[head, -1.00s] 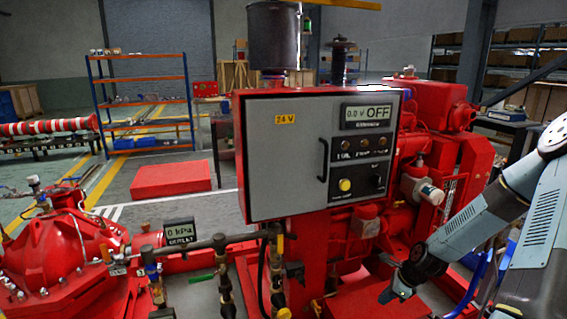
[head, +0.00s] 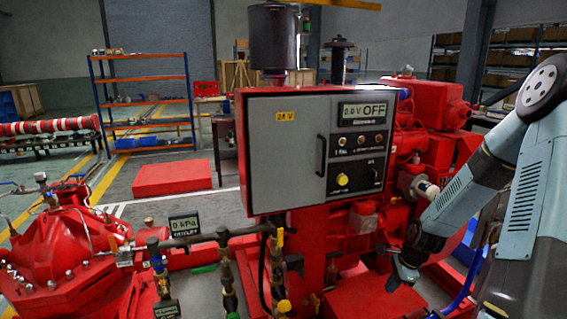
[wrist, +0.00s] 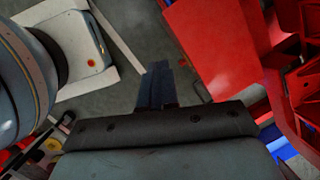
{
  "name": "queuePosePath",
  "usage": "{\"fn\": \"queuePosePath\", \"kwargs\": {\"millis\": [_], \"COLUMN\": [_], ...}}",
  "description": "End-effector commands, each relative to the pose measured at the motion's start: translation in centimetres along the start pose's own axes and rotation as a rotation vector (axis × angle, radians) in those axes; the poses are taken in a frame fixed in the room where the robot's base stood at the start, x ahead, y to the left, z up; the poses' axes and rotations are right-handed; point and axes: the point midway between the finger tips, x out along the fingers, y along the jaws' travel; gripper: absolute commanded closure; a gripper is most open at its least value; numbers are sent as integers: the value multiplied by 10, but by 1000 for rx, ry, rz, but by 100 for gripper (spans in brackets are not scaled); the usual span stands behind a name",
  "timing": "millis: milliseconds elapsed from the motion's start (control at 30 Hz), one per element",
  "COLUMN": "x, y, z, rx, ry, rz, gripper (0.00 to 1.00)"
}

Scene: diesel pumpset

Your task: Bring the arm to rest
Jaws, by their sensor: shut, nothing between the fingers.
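My arm comes in from the right edge of the head view, bent at a high elbow, with its forearm sloping down to the left. My gripper (head: 394,284) hangs at the lower end, pointing down, in front of the lower right part of the red pumpset. In the wrist view the two dark fingers of my gripper (wrist: 157,86) lie together with nothing between them. The floor shows beyond them. I cannot tell how far the gripper is from the red parts near it.
The grey control panel (head: 290,160), reading OFF, stands left of my arm. The red engine (head: 435,105) is behind it. A gauge (head: 184,226) and pipework with valves are at the lower left. In the wrist view a red surface (wrist: 215,45) lies right of the fingers.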

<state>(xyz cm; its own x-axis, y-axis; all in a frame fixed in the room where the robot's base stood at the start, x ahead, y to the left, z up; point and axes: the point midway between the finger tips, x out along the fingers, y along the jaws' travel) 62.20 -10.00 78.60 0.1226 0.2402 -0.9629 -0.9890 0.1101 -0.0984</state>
Motion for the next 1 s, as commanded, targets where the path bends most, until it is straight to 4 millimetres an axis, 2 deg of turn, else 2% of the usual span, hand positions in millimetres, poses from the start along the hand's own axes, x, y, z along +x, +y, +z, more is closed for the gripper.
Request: {"fn": "queuePosePath", "kwargs": {"millis": [33, 267, 567, 1000], "x": [-12, -64, -132, -230], "y": [-1, 1, 10, 44], "z": [3, 18, 45, 96], "rx": [-49, -271, -544, -912], "ry": [27, 132, 246, 371], "rz": [-2, 12, 25, 24], "gripper": [100, 100, 100, 100]}}
